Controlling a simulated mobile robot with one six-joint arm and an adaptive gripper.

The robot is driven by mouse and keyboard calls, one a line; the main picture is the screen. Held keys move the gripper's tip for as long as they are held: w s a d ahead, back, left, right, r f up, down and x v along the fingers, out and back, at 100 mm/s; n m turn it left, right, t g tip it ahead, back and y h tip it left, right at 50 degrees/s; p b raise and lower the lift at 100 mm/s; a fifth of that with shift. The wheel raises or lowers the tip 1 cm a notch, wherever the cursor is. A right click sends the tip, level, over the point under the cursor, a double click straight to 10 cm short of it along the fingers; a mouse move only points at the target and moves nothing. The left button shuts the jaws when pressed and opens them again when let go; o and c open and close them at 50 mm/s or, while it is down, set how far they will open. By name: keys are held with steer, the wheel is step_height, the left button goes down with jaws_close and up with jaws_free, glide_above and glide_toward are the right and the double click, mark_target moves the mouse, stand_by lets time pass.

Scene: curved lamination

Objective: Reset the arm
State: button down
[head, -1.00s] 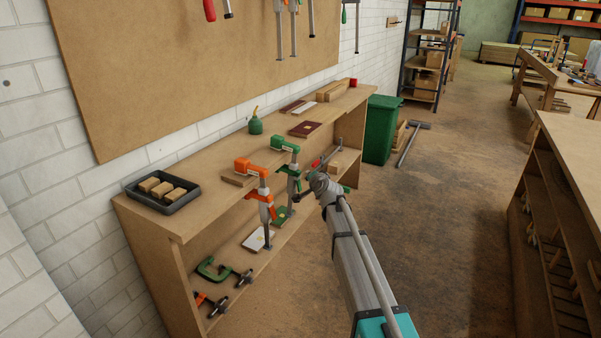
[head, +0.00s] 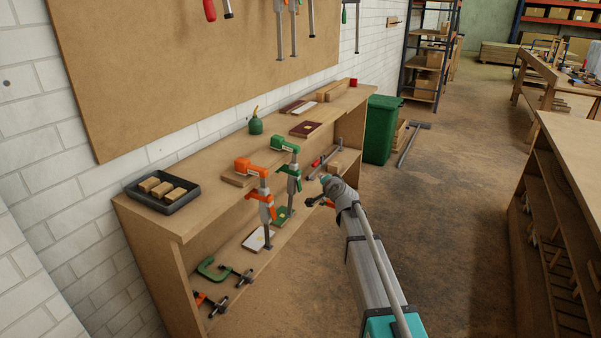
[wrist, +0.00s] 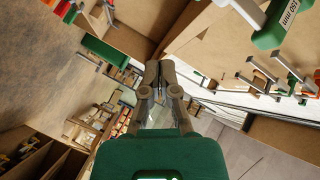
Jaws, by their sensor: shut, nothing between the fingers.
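My gripper shows in the wrist view (wrist: 158,72) with its two fingers together and nothing between them. In the head view my arm reaches up from the lower right, and its end is in the air in front of the workbench (head: 188,226). The finger ends are small there. An orange clamp (head: 262,184) and a green clamp (head: 292,172) are fixed upright at the bench's front edge, left of my arm's end and apart from it. The green clamp also shows large at the top right of the wrist view (wrist: 271,30).
A black tray (head: 139,196) with wooden blocks sits at the bench's near end. A green bin (head: 380,130) stands past its far end. Another bench (head: 575,145) is at right, with open floor (head: 455,200) between.

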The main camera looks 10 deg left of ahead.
stand_by(0.3)
steer(key=shift+s+d, duration=0.1)
steer(key=s+d+f+n+g+h, duration=0.2)
steer(key=s+d+f+g, duration=0.45)
steer(key=s, duration=0.75)
steer(key=s+d+f+n+g+h, duration=0.2)
steer(key=s+d+f+g+h, duration=0.1)
steer(key=s+d, duration=0.85)
steer(key=s+d+f+n+g+h, duration=0.2)
steer(key=s+d+f+g, duration=0.4)
steer(key=s, duration=0.9)
step_height(320, 180, up, 26)
steer(key=t+p, duration=0.1)
steer(key=p, duration=2.4)
steer(key=shift+w+d+t, duration=0.15)
steer(key=shift+d+t, duration=0.2)
steer(key=shift+d, duration=0.05)
